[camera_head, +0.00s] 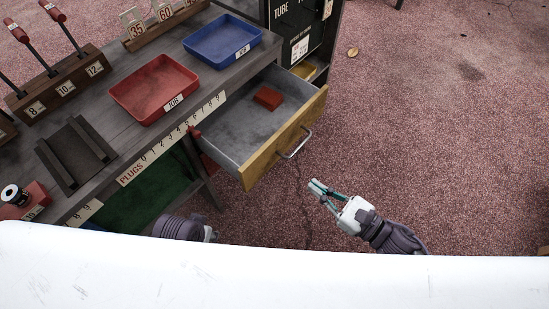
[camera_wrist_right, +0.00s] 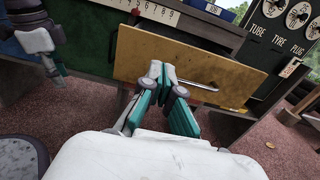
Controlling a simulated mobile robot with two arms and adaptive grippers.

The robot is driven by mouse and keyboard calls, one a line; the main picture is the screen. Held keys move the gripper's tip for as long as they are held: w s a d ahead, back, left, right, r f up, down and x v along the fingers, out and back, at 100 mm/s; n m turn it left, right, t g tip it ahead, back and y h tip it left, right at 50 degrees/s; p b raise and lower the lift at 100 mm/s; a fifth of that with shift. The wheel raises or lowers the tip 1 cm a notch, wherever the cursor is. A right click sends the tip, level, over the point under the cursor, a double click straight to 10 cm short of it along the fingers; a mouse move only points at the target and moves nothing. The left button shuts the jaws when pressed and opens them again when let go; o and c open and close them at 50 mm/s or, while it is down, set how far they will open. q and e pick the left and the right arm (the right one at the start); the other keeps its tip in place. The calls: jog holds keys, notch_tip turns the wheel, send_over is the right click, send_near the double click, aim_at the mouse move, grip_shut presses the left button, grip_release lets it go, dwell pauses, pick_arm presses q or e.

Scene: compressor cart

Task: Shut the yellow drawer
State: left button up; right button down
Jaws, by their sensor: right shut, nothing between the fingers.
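The yellow drawer (camera_head: 286,138) is pulled well out from under the grey workbench in the head view. A small red block (camera_head: 268,97) lies inside it. Its front has a metal bar handle (camera_head: 296,144). In the right wrist view the drawer front (camera_wrist_right: 190,68) faces me, with the handle (camera_wrist_right: 199,85) partly behind my fingers. My right gripper (camera_head: 316,190) is shut and empty, in front of the drawer and apart from it in the head view. My left gripper (camera_wrist_right: 55,68) shows at the left of the right wrist view; its finger opening is unclear.
The bench carries a red tray (camera_head: 154,90), a blue tray (camera_head: 222,42) and a rack of red-handled tools (camera_head: 60,85). A black board (camera_head: 297,30) stands behind the drawer. The reddish floor at the right is mostly clear.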

aim_at(266, 151)
jog(key=x, duration=1.2)
jog(key=shift+w, duration=0.15)
pick_arm(q)
jog(key=shift+r, duration=0.25)
pick_arm(e)
jog(key=shift+w+a, duration=0.25)
jog(key=shift+a, duration=0.15)
jog(key=shift+a, duration=0.1)
